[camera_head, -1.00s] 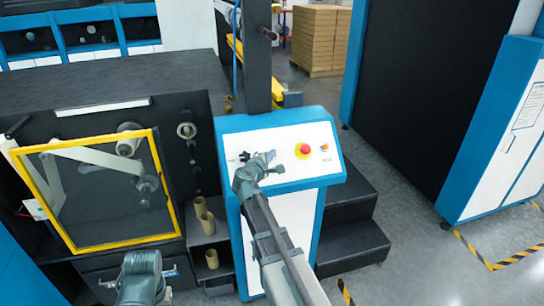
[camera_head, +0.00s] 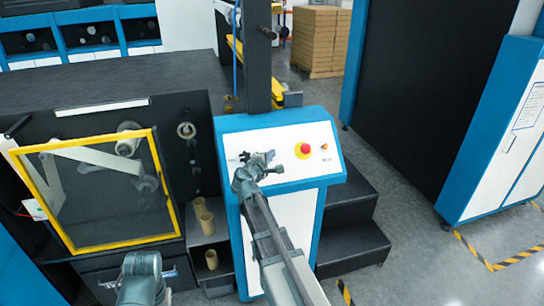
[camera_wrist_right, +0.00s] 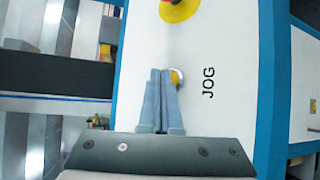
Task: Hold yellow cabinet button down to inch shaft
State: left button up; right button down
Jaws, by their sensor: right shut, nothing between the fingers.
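The yellow button (camera_wrist_right: 176,76) sits in a metal ring on the white panel beside the JOG label (camera_wrist_right: 208,82) in the right wrist view. My right gripper (camera_wrist_right: 163,74) is shut and empty. Its fingertips overlap the left part of the button; I cannot tell whether they touch or press it. In the head view my right gripper (camera_head: 270,157) is over the sloped panel of the blue and white cabinet (camera_head: 228,136) and hides the button. My left arm's grey end (camera_head: 141,268) shows at the bottom left; its fingers cannot be made out.
A red emergency button on a yellow base (camera_head: 304,150) is right of my right gripper. A smaller orange control (camera_head: 324,147) is beyond it. A yellow-framed guard (camera_head: 122,241) stands left. Black steps (camera_head: 352,237) adjoin the cabinet's right side.

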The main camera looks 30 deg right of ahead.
jog(key=shift+w+f+b, duration=0.25)
jog(key=shift+f+b, duration=0.05)
dwell(0.5)
jog(key=shift+s+r, duration=0.1)
jog(key=shift+r, duration=0.05)
dwell(4.7)
jog(key=shift+s+a+r+p, duration=0.1)
jog(key=shift+s+r+p, duration=0.35)
jog(key=shift+p, duration=0.2)
jog(key=s+r+p, duration=0.3)
jog(key=shift+s+a+r, duration=0.25)
jog(key=shift+a+r, duration=0.05)
jog(key=shift+a, duration=0.1)
dwell(0.9)
